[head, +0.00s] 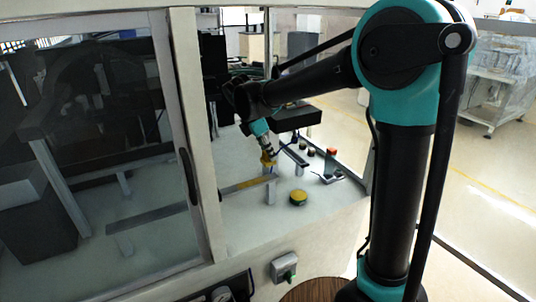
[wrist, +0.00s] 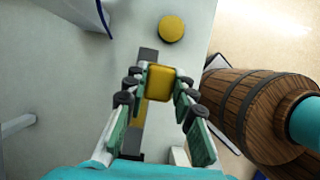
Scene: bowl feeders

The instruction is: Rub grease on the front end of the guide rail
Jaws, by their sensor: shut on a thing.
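My gripper (head: 268,162) is shut on a small yellow block (wrist: 160,83), which sits between its fingertips in the wrist view. The guide rail (head: 160,215) is a long grey bar on short posts, partly behind glass in the head view. Its right end has a yellow stretch (head: 252,183). In the wrist view the rail's dark end (wrist: 148,54) shows beyond the block, and yellow shows along the bar below it. The block is over or beside the rail near that end; I cannot tell if they touch. A round yellow-topped tin (head: 298,197) stands on the table nearby.
A glass door with a dark handle (head: 188,176) and a white frame post (head: 196,120) stand left of my arm. Another bar (head: 295,156) and a red-topped item (head: 331,151) lie behind the tin. A wooden barrel (wrist: 262,108) is at the right in the wrist view.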

